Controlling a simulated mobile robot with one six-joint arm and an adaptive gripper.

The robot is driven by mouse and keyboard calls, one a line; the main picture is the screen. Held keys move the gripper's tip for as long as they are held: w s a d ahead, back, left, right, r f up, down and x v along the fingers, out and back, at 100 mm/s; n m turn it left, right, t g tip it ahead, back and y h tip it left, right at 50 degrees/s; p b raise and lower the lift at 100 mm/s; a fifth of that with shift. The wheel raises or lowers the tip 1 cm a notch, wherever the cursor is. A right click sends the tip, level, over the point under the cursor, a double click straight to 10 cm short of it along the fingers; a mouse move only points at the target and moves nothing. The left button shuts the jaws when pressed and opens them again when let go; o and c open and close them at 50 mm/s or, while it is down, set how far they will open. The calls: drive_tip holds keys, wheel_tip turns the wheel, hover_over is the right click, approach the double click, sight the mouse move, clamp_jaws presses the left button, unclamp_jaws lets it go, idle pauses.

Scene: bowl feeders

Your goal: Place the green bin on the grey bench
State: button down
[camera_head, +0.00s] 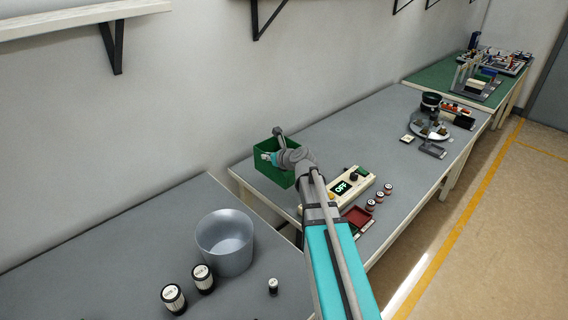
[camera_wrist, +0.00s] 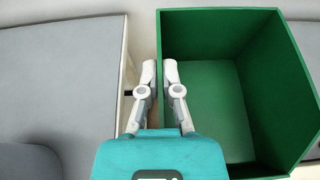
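The green bin (camera_head: 293,177) is an open-topped box at the near left end of the middle grey bench (camera_head: 330,140), close to the wall. I cannot tell whether it rests on the bench or hangs just above it. In the wrist view the bin (camera_wrist: 215,100) fills the right half and looks empty inside. My gripper (camera_wrist: 157,70) has one finger outside and one inside the bin's left wall, closed together on it. In the head view my gripper (camera_head: 266,157) is at the bin, partly hidden by my wrist.
A nearer grey bench (camera_head: 110,250) carries a grey bowl (camera_head: 225,243) and dark canisters (camera_head: 203,279). A gap separates the benches. Bench space behind the control box is clear.

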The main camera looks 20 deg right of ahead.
drive_tip(key=w+d+f+b, duration=0.1)
drive_tip(key=w, duration=0.1)
drive_tip(key=w+d+f+b, duration=0.1)
drive_tip(key=w+d, duration=0.1)
drive_tip(key=w+d+f+b, duration=0.1)
drive_tip(key=w, duration=0.1)
drive_tip(key=shift+w+d+f, duration=0.2)
drive_tip(key=shift+f, duration=0.15)
drive_tip(key=f+b, duration=0.1)
drive_tip(key=w+d+f+b, duration=0.1)
drive_tip(key=f+b, duration=0.1)
drive_tip(key=shift+w+d+f, duration=0.2)
drive_tip(key=shift+w, duration=0.2)
drive_tip(key=shift+w+d+f+b, duration=0.35)
drive_tip(key=shift+w+f+b, duration=0.15)
drive_tip(key=shift+b, duration=0.35)
drive_tip(key=shift+w+d+f+b, duration=0.25)
drive_tip(key=shift+w+f+b, duration=0.1)
drive_tip(key=shift+f+b, duration=1.65)
drive_tip(key=shift+f, duration=0.1)
drive_tip(key=shift+f, duration=0.1)
